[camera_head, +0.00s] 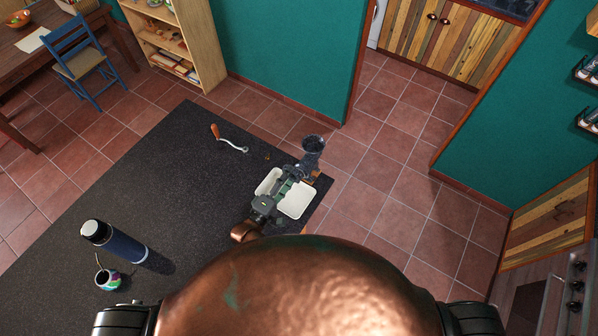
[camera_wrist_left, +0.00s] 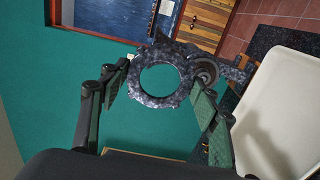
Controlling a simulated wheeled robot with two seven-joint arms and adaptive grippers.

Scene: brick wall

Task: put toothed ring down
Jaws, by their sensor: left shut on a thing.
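The toothed ring (camera_wrist_left: 160,104) is a dark speckled metal ring with a large round hole, in the left wrist view. It sits between the two green-padded fingers of my left gripper (camera_wrist_left: 161,92), which is shut on it. In the head view my left gripper (camera_head: 284,186) is over the dark table's right part, above two pale trays. My right gripper is out of view.
Pale trays (camera_head: 299,201) lie under and beside the gripper. A crank with an orange handle (camera_head: 228,138) and a small brass-coloured piece (camera_head: 267,156) lie farther back. A blue flask (camera_head: 115,241) and a colourful cup (camera_head: 107,279) stand front left. The table's (camera_head: 165,170) middle is clear.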

